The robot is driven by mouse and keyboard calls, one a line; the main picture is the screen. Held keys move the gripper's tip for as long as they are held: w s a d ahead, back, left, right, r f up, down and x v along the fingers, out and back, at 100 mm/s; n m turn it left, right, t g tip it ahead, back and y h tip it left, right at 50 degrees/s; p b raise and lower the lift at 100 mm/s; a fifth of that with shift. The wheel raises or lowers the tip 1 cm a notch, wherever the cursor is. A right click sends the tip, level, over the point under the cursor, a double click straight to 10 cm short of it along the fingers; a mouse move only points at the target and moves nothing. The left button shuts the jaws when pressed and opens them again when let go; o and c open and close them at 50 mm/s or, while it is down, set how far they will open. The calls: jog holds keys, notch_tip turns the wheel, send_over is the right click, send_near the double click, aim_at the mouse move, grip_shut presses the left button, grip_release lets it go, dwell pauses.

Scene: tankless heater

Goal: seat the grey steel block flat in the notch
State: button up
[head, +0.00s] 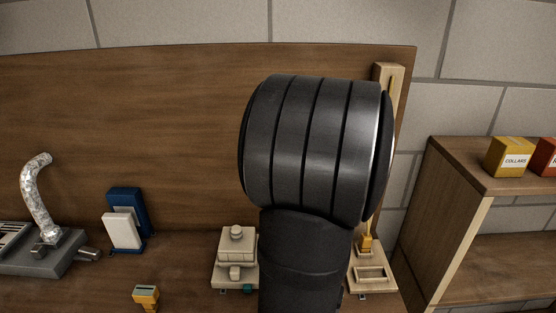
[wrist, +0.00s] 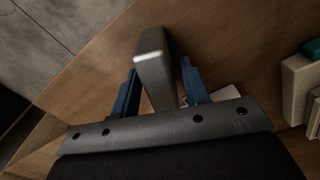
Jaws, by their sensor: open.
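The grey steel block (wrist: 154,62) stands up between the two blue fingers of my gripper (wrist: 160,82) in the wrist view. Its lit end faces the camera, and a gap shows between it and the fingers. My gripper is open. In the head view my dark arm hides the gripper and the block. I cannot make out the notch for certain. A pale wooden fixture (head: 385,286) with a rectangular opening shows to the right of my arm, with a tall slotted upright (head: 388,72) behind it.
A beige stepped fixture (head: 236,258) sits left of my arm. Further left are a yellow piece (head: 146,296), a blue stand with a white panel (head: 123,232), and a grey unit with a foil hose (head: 38,195). A wooden shelf (head: 460,180) bearing boxes stands right.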

grip_shut()
jog(key=shift+r, duration=0.25)
jog(key=shift+r, duration=0.7)
jog(key=shift+r, duration=0.2)
jog(key=shift+r, duration=2.35)
